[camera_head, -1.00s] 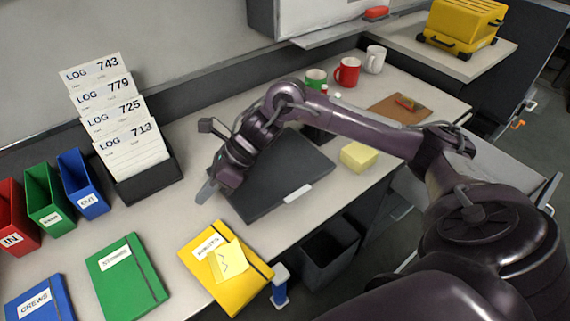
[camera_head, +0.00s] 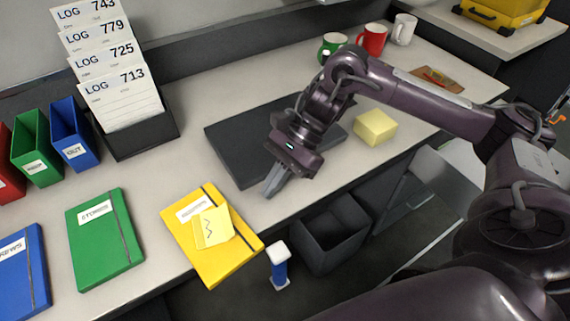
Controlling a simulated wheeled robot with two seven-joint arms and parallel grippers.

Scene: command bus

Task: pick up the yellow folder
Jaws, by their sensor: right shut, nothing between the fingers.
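The yellow folder (camera_head: 217,264) lies flat near the front edge of the desk in the head view. It has a white label, a dark elastic band and a pale yellow sticky note (camera_head: 211,229) on its cover. A corner of it reaches the desk's front edge. My right gripper (camera_head: 271,191) is shut and empty. It hangs above the front edge of the dark flat pad, up and to the right of the yellow folder and apart from it. My left gripper does not show.
A green folder (camera_head: 104,246) and a blue folder (camera_head: 20,278) lie left of the yellow one. A dark pad (camera_head: 232,150), a yellow block (camera_head: 375,126), mugs and a log rack (camera_head: 140,138) stand behind. A grey bin (camera_head: 330,240) and a blue-and-white object (camera_head: 279,268) are below the front edge.

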